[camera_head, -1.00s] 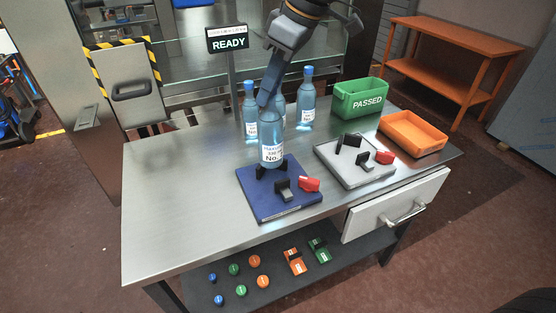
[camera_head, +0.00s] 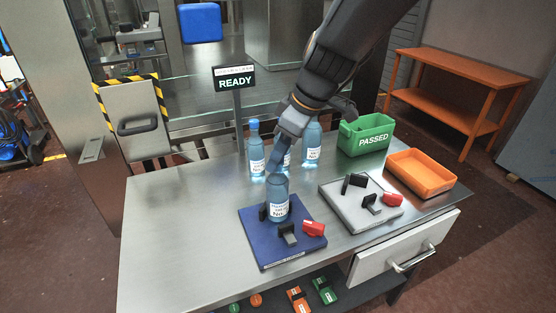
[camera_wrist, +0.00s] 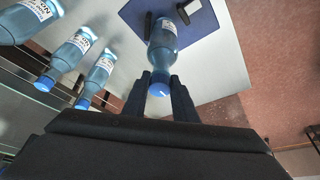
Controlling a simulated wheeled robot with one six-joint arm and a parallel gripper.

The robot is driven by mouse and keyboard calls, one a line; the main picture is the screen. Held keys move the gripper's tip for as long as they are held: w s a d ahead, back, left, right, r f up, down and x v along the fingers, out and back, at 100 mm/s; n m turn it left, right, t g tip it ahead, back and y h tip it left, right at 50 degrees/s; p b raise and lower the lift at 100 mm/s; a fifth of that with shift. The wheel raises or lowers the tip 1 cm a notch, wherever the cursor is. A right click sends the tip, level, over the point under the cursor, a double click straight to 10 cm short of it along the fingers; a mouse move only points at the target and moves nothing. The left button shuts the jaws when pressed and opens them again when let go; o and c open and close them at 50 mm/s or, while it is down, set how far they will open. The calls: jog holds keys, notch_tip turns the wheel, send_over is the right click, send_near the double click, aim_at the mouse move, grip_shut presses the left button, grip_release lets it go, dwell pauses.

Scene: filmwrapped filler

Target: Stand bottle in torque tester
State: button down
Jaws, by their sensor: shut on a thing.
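A clear blue bottle (camera_head: 278,200) with a white label and blue cap hangs upright under my gripper (camera_head: 275,166). My gripper is shut on its cap end; in the wrist view the two dark fingers flank the blue cap (camera_wrist: 159,89). The bottle's bottom is at the black jaws of a fixture on a blue base plate (camera_head: 266,251), which has a red lever (camera_head: 314,228). One black jaw (camera_head: 288,233) stands in front of the bottle, another partly behind it. I cannot tell whether the bottle touches the plate.
Several similar bottles (camera_head: 256,150) stand at the back of the table. A grey plate (camera_head: 345,205) with black jaws and a red lever lies to the right. A green PASSED bin (camera_head: 366,135) and an orange tray (camera_head: 421,174) sit further right. The table's left side is clear. A sign (camera_head: 235,78) reads READY.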

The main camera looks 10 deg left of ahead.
jog(key=shift+f, duration=1)
jog(key=c, duration=1.4)
grip_release()
jog(key=shift+c, duration=0.2)
jog(key=shift+r, duration=0.15)
jog(key=shift+r, duration=0.25)
jog(key=b+v, duration=0.2)
jog(key=v, duration=0.9)
jog(key=shift+d+r, duration=0.2)
jog(key=shift+d, duration=0.1)
